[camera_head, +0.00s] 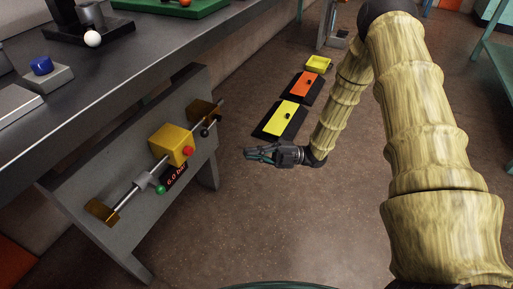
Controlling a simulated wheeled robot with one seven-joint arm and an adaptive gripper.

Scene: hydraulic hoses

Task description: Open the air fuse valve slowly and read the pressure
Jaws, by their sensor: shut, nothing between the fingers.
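A yellow block (170,141) sits on a metal pipe (132,193) on a grey slanted panel (70,203). A red knob (188,151) is on the block's right side. Below it a small dark display (176,177) shows red digits that look like 6.0 bar. A green knob (161,190) sits beside a grey fitting on the pipe. Which part is the air fuse valve is not clear. My gripper (254,155) is shut and empty, in the air to the right of the panel. It points left and is apart from the block and knobs.
Brass blocks end the pipe at lower left (101,212) and upper right (201,108), with dark knobs (207,128) near the upper one. A dark bench top (120,70) overhangs the panel. Yellow (284,118) and orange (304,86) plates lie on the floor; floor below my gripper looks clear.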

